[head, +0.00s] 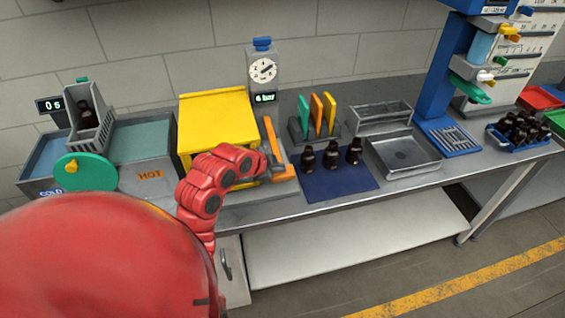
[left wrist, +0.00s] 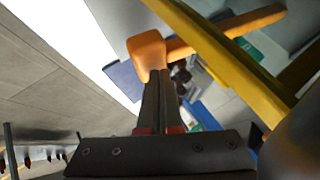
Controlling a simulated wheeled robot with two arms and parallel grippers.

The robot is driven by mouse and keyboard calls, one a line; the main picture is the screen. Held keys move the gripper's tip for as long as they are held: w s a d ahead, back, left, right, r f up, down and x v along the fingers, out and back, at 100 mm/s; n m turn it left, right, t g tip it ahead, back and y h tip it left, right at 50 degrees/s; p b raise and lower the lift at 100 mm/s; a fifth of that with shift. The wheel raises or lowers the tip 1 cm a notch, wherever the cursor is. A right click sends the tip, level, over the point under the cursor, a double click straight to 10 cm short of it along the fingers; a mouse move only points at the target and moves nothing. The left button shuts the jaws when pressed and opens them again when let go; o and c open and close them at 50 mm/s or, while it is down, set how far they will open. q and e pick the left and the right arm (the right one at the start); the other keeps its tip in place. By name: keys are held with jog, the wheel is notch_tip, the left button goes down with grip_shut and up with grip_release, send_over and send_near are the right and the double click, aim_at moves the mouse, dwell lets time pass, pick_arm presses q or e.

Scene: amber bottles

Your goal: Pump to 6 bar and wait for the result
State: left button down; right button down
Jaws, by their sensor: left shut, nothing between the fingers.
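The pressure station (head: 264,90) stands against the wall behind the bench. It has a round white dial (head: 263,71), a blue top and a small display (head: 265,98) that reads 6 bar. The orange pump lever (head: 272,142) stands on an orange base in front of it, right of the yellow frame (head: 213,123). My left gripper (left wrist: 160,78) is shut and empty, its tips close to an orange part (left wrist: 148,53) in the left wrist view; I cannot tell whether they touch. In the head view my left arm hides part of the base. My right gripper is not in view.
Three dark bottles (head: 331,157) stand on a blue mat (head: 340,182) right of the lever. Coloured tags (head: 317,115) stand behind them. A grey tray (head: 402,156) is further right. At left are hot and cold baths and a display (head: 50,105) reading 0 s.

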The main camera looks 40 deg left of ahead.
pick_arm(q)
jog(key=shift+w+f+b, duration=0.1)
jog(key=shift+f+b, duration=0.25)
jog(key=shift+f, duration=0.1)
dwell(0.5)
jog(key=shift+r, duration=0.1)
dwell(0.4)
